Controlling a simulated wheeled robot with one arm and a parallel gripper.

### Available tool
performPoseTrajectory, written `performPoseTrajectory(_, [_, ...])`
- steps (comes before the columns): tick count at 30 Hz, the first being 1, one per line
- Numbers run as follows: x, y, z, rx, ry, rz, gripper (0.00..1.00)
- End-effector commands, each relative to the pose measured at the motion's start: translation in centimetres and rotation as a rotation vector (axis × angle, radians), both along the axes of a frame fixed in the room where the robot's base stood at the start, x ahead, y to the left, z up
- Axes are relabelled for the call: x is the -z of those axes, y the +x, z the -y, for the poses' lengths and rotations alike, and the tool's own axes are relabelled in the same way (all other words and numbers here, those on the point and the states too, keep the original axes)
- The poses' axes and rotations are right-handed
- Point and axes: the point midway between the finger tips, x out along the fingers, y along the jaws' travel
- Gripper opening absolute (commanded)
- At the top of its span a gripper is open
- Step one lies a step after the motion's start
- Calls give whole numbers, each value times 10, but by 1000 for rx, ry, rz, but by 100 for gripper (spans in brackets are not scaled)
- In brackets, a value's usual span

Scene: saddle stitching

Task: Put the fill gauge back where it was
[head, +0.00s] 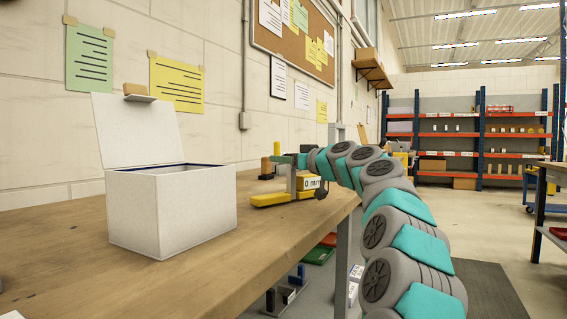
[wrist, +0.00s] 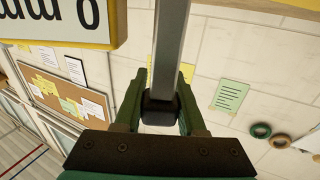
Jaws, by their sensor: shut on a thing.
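The fill gauge (head: 270,200) has a yellow base, an upright grey post and a yellow block with a white "0 mm" label. It is upright over the right part of the wooden table (head: 200,265); I cannot tell whether its base touches the tabletop. My gripper (head: 292,160) is shut on the upper part of the post. In the wrist view the grey post (wrist: 171,45) runs between my green fingers (wrist: 160,104), with a dark block at its end. The gauge's label (wrist: 55,22) shows upside down at the upper left.
A white box (head: 172,213) with its lid raised stands on the table left of the gauge. Small wooden and dark items (head: 266,168) stand behind the gauge. The tabletop between box and gauge is clear. Orange-and-blue shelves (head: 465,140) are far behind.

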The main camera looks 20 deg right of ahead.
Motion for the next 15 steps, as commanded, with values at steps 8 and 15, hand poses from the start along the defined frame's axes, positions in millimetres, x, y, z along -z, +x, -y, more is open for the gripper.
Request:
performPoseTrajectory(8, [2, -1, 0, 0, -1, 3, 0])
performPoseTrajectory(15, [6, -1, 0, 0, -1, 3, 0])
